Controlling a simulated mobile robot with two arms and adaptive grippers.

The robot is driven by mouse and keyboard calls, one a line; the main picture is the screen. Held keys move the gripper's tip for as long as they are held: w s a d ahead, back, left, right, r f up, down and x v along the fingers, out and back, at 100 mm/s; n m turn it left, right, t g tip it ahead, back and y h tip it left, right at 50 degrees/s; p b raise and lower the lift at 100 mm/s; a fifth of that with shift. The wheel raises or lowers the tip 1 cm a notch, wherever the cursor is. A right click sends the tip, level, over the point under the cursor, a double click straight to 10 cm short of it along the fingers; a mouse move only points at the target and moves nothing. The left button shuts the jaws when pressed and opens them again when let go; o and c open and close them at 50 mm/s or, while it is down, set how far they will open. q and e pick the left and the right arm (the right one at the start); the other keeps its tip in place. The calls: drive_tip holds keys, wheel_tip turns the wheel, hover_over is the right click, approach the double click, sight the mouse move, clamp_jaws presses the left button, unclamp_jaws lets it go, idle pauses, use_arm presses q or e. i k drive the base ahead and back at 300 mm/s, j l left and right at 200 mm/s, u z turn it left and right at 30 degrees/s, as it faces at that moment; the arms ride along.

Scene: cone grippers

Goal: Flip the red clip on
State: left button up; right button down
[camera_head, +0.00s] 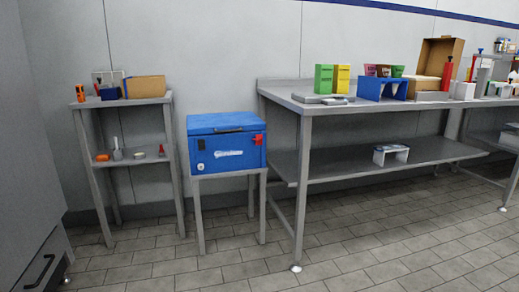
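A blue box (222,150) with a closed lid and a dark handle on its top front edge stands on a small grey stand. A red clip (258,140) sits at the upper right of the box's front face. A dark clip (201,145) sits at the upper left of the same face. The red clip is too small to tell whether it is on or off. Neither of my grippers shows in the head view.
A grey shelf (126,102) with small items stands left of the box. A long metal workbench (310,108) with boxes and containers on it stands to the right, with a lower shelf (350,167). The tiled floor (230,269) in front is clear.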

sight(258, 138)
drive_tip(key=i+j+u, duration=0.1)
drive_tip(key=i+j, duration=0.2)
drive_tip(key=i, duration=0.45)
drive_tip(key=i+j+u, duration=0.15)
drive_tip(key=i, duration=0.65)
drive_tip(key=i+j+u, duration=0.1)
drive_tip(key=i, duration=0.65)
drive_tip(key=j, duration=0.1)
